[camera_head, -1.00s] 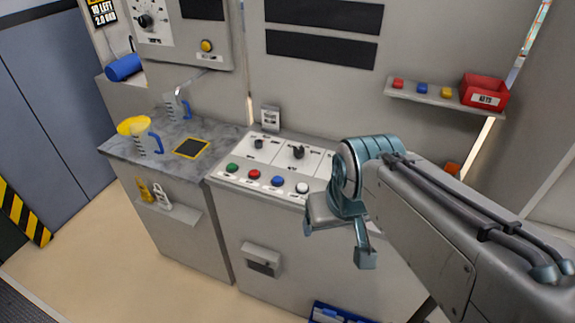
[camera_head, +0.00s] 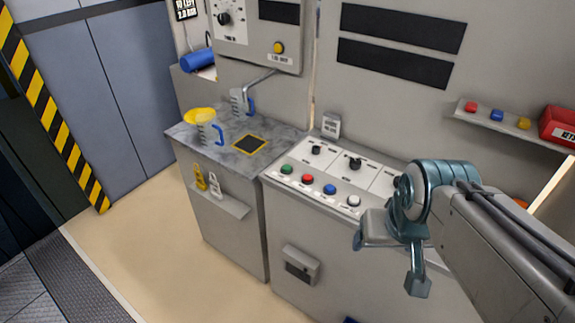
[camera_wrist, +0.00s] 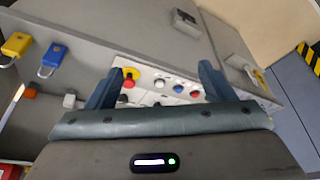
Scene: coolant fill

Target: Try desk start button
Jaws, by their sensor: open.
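The desk panel (camera_head: 335,172) is a white sloped console. A green button (camera_head: 286,169), red button (camera_head: 307,178), blue button (camera_head: 330,188) and white button (camera_head: 353,201) line its front edge. Their labels are too small to read, so I cannot tell which is marked start. My gripper (camera_head: 392,262) is open and empty, in front of the panel's right part in the head view and apart from the buttons. In the wrist view the white button (camera_wrist: 161,83), blue button (camera_wrist: 178,88) and red button (camera_wrist: 195,94) show between the fingers; the green one is not clear.
Two dark knobs (camera_head: 355,163) sit behind the buttons. A red-and-yellow mushroom button (camera_wrist: 128,73) lies near one finger in the wrist view. A counter (camera_head: 285,140) with a yellow funnel (camera_head: 200,115) on a jug stands left. A shelf (camera_head: 505,125) is at right. Floor at left is clear.

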